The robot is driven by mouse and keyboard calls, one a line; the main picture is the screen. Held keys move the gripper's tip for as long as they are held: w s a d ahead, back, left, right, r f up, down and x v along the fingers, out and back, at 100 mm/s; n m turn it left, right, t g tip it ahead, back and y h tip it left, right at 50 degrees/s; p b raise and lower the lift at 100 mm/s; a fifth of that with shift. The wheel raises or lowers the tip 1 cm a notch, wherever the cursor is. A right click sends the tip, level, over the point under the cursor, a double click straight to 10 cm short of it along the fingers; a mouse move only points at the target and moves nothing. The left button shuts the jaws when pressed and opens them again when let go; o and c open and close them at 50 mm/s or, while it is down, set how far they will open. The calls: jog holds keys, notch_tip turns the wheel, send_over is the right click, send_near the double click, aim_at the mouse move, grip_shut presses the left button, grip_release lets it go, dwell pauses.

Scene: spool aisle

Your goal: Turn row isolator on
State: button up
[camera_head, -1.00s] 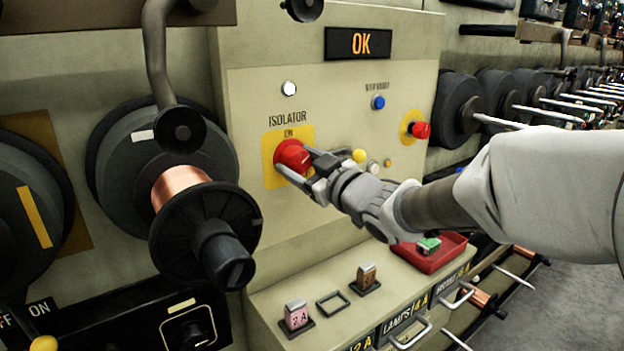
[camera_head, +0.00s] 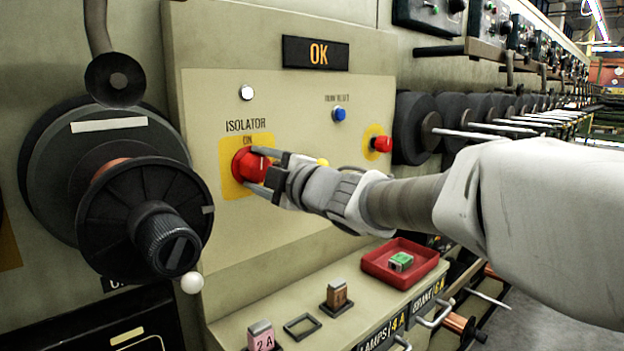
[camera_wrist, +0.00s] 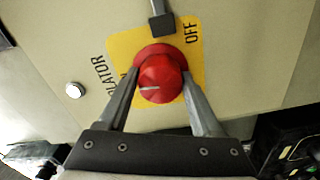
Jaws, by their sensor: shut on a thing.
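The round red isolator knob (camera_head: 246,166) sits on a yellow plate (camera_head: 230,189) under the word ISOLATOR on the cream panel. My gripper (camera_head: 262,170) is shut on the knob, one finger on each side. In the wrist view the knob (camera_wrist: 160,80) stands between my fingers (camera_wrist: 160,72), and its white mark points left. ON shows above the knob in the head view. A display (camera_head: 316,53) above reads OK.
A white lamp (camera_head: 247,92), a blue button (camera_head: 338,114) and another red knob (camera_head: 382,144) are on the same panel. A ledge below holds a red tray (camera_head: 385,279) with a green block and several fuse blocks. A large spool (camera_head: 145,220) projects at the left.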

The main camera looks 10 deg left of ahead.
jog(key=shift+n+b, duration=0.3)
jog(key=shift+n, duration=0.3)
jog(key=o, duration=1.4)
jog(key=shift+c, duration=0.2)
jog(key=p+v, duration=0.2)
jog(key=v, duration=1.5)
jog(key=shift+s+p, duration=0.2)
jog(key=shift+p, duration=0.2)
jog(key=shift+d, duration=0.2)
